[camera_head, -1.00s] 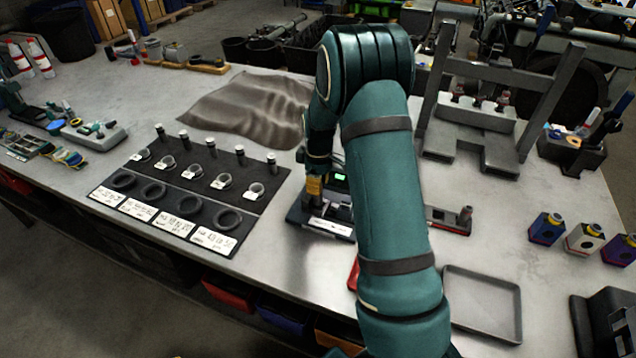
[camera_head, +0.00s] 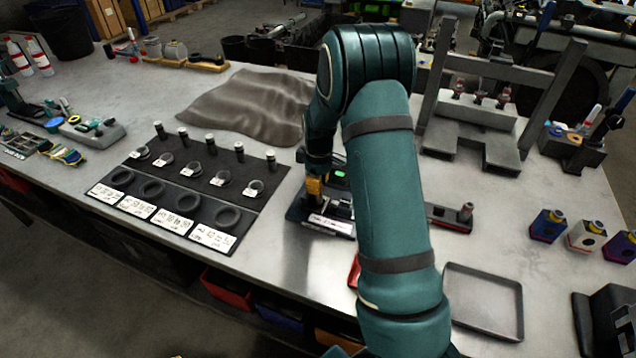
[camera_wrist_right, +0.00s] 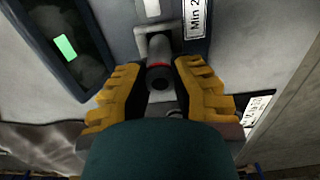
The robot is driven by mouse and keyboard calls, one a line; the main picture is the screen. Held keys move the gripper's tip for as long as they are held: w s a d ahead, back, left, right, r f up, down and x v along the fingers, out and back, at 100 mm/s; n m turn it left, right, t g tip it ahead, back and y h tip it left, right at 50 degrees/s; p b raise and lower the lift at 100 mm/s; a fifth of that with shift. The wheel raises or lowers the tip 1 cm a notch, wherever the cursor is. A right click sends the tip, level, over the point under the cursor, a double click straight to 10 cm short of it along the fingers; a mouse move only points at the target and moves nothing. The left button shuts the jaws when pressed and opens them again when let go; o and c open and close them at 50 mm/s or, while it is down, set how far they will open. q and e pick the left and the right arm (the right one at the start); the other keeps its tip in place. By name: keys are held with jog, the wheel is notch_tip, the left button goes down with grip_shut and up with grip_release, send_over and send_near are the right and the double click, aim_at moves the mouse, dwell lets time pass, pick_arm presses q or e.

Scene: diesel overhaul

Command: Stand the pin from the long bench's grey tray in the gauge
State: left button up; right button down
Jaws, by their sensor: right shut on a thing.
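The grey tray (camera_head: 483,301) lies on the long bench at the right and looks empty. The gauge (camera_head: 326,222), with a lit green display (camera_head: 343,174), stands left of it, partly hidden by my right arm. My right gripper (camera_head: 314,188) is low over the gauge. In the right wrist view my right gripper (camera_wrist_right: 160,85) is shut on the pin (camera_wrist_right: 158,52), a grey cylinder with a red ring and a hollow end. The pin's far end is at a light grey bracket on the gauge; I cannot tell whether it is seated. My left gripper is out of view.
A dark mat (camera_head: 212,165) with several rings and small pins lies left of the gauge. A brown cloth (camera_head: 250,107) lies behind it. A grey press frame (camera_head: 485,130) stands at the back right. Several coloured blocks (camera_head: 585,236) stand at the right.

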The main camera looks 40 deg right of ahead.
jog(key=shift+f+b, duration=0.45)
jog(key=shift+f, duration=0.05)
jog(key=shift+c, duration=1.8)
grip_release()
jog(key=shift+r, duration=0.1)
jog(key=shift+r+p, duration=2.75)
jog(key=shift+r, duration=1.2)
